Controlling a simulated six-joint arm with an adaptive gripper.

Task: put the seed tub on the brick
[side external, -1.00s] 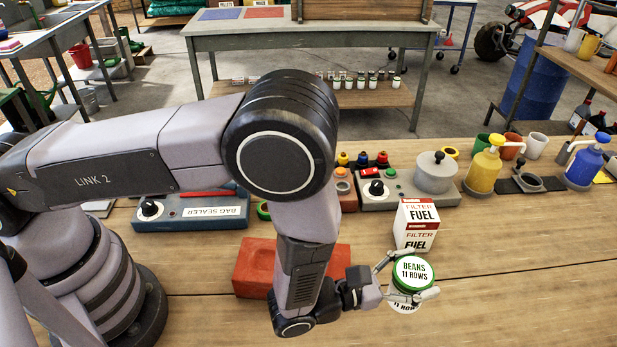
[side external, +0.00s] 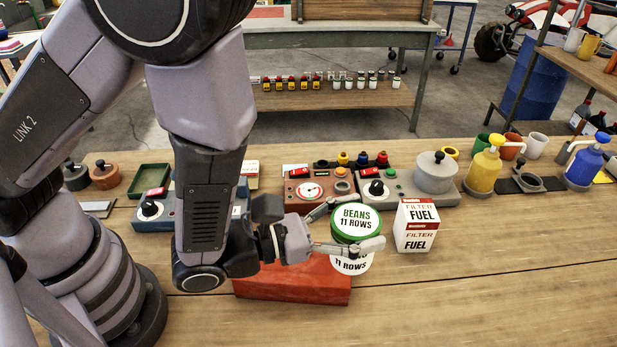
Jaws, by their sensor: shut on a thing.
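The seed tub (side external: 353,222) is white with a green-rimmed lid reading "BEANS 11 ROWS". My gripper (side external: 348,228) is shut on it, one finger on its far side and one across its near side. The tub is upright. The red brick (side external: 292,288) lies flat on the bench, below my gripper and partly hidden behind my wrist. The tub appears at the brick's right end in the picture. I cannot tell exactly how high it is above the brick or whether they touch.
A white and red fuel filter box (side external: 416,226) stands just right of the tub. Behind are a control box with a red switch (side external: 311,189), a grey pot (side external: 436,172) and a yellow pump bottle (side external: 484,170). The bench front right (side external: 500,295) is clear.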

